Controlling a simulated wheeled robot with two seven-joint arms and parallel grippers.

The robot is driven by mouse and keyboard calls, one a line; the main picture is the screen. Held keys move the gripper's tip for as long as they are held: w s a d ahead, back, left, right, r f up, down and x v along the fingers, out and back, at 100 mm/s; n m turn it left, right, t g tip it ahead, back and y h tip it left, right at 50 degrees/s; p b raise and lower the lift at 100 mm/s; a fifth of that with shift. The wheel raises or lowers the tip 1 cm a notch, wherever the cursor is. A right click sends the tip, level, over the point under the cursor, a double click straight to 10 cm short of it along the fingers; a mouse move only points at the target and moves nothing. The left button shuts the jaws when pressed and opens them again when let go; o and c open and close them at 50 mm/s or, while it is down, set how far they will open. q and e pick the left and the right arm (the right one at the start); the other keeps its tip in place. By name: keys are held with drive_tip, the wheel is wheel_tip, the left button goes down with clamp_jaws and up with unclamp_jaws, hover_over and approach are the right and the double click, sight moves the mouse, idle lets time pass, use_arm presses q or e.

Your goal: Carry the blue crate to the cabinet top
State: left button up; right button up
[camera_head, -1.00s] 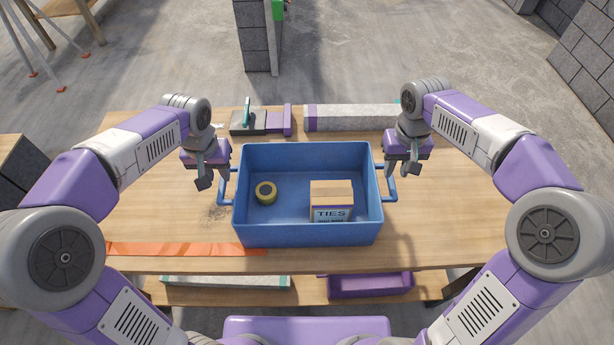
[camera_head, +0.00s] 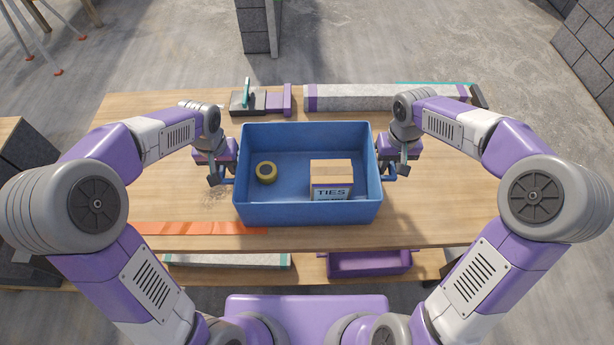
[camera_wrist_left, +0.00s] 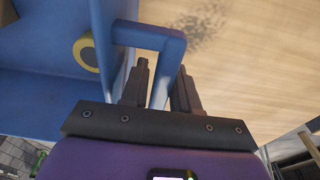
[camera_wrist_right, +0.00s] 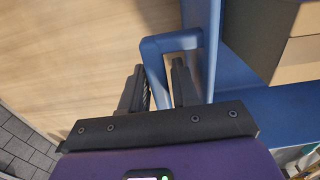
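The blue crate (camera_head: 308,213) sits upright on the wooden table, with a yellow-green tape roll (camera_head: 266,173) and a cardboard box marked TIES (camera_head: 331,180) inside. My left gripper (camera_head: 216,180) is at the crate's left handle; in the left wrist view its fingers (camera_wrist_left: 163,88) are apart on either side of the handle bar (camera_wrist_left: 168,62). My right gripper (camera_head: 392,176) is at the right handle; in the right wrist view its fingers (camera_wrist_right: 158,88) also straddle the bar (camera_wrist_right: 155,62), with gaps showing. A wood-topped dark unit (camera_head: 22,140), possibly the cabinet, stands at the left edge.
The wooden table (camera_head: 450,215) bears a purple-grey tool (camera_head: 262,101) and a long grey-purple piece (camera_head: 385,97) behind the crate. An orange strip (camera_head: 190,228) lies at the front left. A purple bin (camera_head: 370,263) is on the lower shelf. Concrete floor (camera_head: 365,40) lies beyond.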

use_arm(q)
drive_tip(key=shift+f, duration=0.1)
use_arm(e)
drive_tip(key=shift+f, duration=0.1)
use_arm(q)
drive_tip(key=shift+c, duration=0.4)
use_arm(e)
drive_tip(key=shift+c, duration=0.4)
use_arm(q)
clamp_jaws()
use_arm(e)
clamp_jaws()
